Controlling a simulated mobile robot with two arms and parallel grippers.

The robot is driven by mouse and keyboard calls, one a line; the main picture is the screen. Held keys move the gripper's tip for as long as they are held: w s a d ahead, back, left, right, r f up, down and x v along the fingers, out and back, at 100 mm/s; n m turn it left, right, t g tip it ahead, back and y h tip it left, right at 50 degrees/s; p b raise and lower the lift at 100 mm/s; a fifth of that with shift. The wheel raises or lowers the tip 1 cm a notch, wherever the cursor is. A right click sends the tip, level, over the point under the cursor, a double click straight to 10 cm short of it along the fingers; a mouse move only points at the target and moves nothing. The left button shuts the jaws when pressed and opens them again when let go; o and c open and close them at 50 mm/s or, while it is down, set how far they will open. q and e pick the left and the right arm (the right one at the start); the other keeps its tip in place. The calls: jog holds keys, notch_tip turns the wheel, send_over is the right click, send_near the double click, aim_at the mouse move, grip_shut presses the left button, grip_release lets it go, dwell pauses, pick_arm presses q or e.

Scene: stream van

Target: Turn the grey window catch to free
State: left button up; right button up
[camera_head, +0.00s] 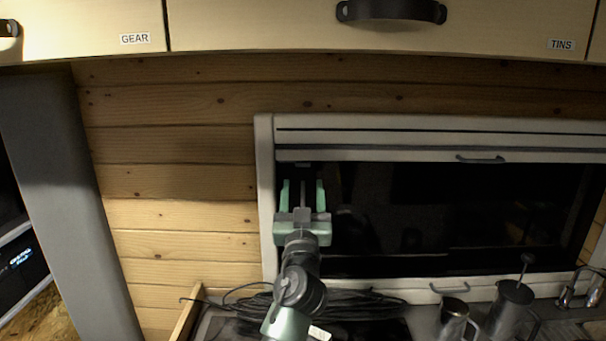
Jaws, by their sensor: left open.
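The window (430,205) has dark glass in a pale frame, in the head view right of centre. My left gripper (303,185) is open in front of the window's left part, its two green fingers pointing up and apart. A thin grey upright piece (303,192) shows between the fingers and looks like the window catch. I cannot tell whether the fingers touch it, and the gripper body hides its lower part. My right gripper is not in view.
Overhead cupboards labelled GEAR and TINS (450,30) hang above. Below the window are black coiled cables (350,303), metal jugs (510,305) and a tap (567,295). A grey panel (65,200) stands at left. Dark handles (482,160) sit on the window's frame.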

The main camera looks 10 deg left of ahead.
aim_at(303, 166)
pick_arm(q)
jog(key=x, duration=0.3)
jog(key=p+x, duration=0.1)
jog(key=x, duration=0.2)
jog(key=shift+s+r+p, duration=0.2)
jog(key=shift+r+p, duration=0.1)
jog(key=shift+w+a, duration=0.1)
jog(key=shift+w, duration=0.1)
jog(key=shift+s, duration=0.1)
grip_shut()
jog(key=shift+a+r+m+h+p, duration=0.15)
jog(key=shift+m+h+p, duration=0.45)
jog(key=shift+m, duration=1)
jog(key=m+h+p, duration=0.1)
jog(key=m, duration=0.2)
jog(key=shift+h, duration=0.4)
